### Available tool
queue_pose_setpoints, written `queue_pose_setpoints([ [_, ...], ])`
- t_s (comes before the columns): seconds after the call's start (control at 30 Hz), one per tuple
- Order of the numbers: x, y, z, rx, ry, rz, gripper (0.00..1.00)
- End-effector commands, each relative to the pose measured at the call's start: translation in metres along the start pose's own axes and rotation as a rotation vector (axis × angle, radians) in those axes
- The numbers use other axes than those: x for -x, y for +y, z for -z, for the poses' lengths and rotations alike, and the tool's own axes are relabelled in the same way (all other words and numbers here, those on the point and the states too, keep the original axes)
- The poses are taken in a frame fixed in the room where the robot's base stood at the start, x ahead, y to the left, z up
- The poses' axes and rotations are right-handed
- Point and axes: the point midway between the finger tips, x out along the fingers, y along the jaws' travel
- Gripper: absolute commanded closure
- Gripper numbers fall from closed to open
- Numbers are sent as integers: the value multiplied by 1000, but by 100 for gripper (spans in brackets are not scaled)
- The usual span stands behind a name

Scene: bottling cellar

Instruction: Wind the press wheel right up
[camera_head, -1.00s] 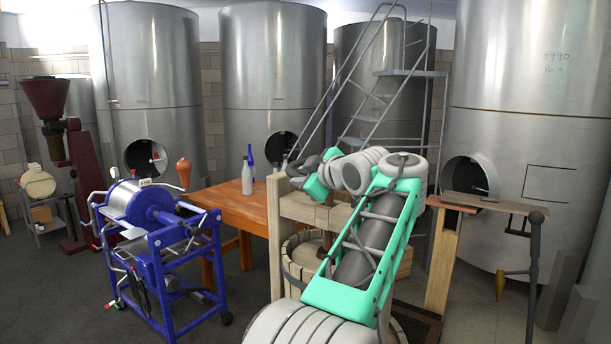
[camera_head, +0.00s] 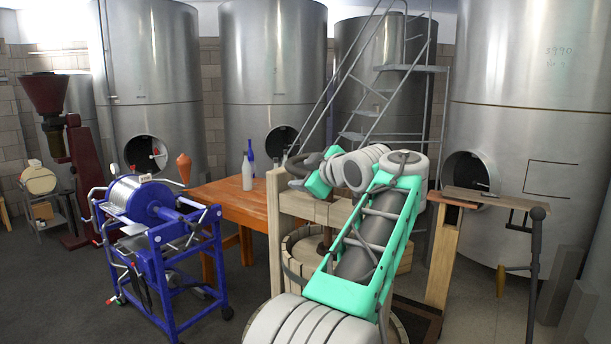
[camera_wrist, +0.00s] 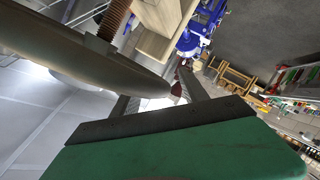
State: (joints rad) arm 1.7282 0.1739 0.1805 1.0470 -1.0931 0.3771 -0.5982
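The wooden press stands in the middle of the head view, with a pale crossbeam (camera_head: 300,206) above a slatted basket (camera_head: 297,262). Its dark press wheel (camera_head: 304,160) sits above the beam, partly hidden by my arm. In the wrist view the wheel's thick grey-brown rim (camera_wrist: 75,58) crosses the upper left, beside the threaded screw (camera_wrist: 116,20). My gripper (camera_wrist: 160,92) is at the rim, its fingers apart. The rim's rounded edge reaches between them and covers part of the left finger. A gap shows between the rim and the right finger.
A blue wheeled machine (camera_head: 165,250) stands at left, and an orange wooden table (camera_head: 240,207) with bottles is behind the press. A wooden stand (camera_head: 443,255) is close on the right. Steel tanks line the back. Dark floor is free at the left front.

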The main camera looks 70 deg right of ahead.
Motion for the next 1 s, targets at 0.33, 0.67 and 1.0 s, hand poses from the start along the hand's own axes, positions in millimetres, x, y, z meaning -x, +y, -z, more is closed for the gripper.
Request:
queue_pose_setpoints([
  [0.33, 49, 0, -3, 1, -4, -6, 48],
  [0.67, 79, 0, -1, -1, -1, 0, 48],
  [1.0, 78, 0, -1, -1, -1, 0, 48],
])
